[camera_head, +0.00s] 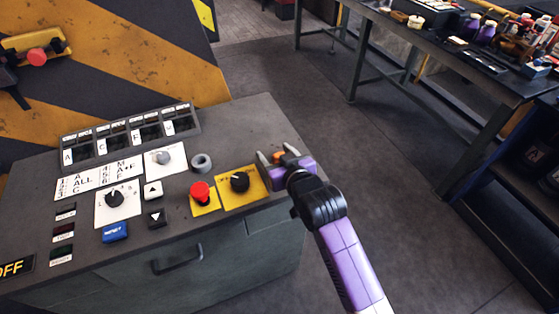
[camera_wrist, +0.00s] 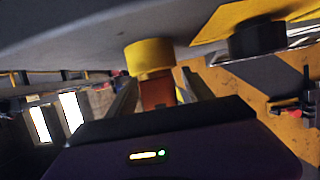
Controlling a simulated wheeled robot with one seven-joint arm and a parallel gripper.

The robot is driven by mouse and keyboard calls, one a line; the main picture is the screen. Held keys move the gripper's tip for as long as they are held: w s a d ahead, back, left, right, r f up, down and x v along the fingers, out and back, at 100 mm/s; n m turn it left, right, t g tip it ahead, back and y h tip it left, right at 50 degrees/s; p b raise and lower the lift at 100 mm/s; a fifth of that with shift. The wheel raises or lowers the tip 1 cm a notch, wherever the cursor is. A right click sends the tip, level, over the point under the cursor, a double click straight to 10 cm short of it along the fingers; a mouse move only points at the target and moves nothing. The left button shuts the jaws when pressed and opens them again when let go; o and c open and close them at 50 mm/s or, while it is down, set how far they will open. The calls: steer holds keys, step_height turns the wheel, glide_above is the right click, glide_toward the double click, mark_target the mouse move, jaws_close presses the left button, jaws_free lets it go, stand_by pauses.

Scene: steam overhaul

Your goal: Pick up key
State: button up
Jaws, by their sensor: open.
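The key seems to be the small orange piece (camera_wrist: 157,93) in the wrist view, standing out from a yellow round base (camera_wrist: 150,57) on the console. My gripper (camera_wrist: 158,85) is open, with one finger on each side of the orange piece. A gap shows on the right side; I cannot tell whether either finger touches it. In the head view my gripper (camera_head: 276,154) is at the console's right end, and a bit of the orange piece (camera_head: 279,156) shows between the fingers. The gripper body hides the rest.
The grey console (camera_head: 235,130) carries a black knob on a yellow plate (camera_head: 256,193), a red button (camera_head: 200,191), a grey ring (camera_head: 201,162) and several switches left of my gripper. A cluttered workbench (camera_head: 440,48) stands at the upper right. The floor between is clear.

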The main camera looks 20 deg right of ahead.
jaws_close()
stand_by(0.4)
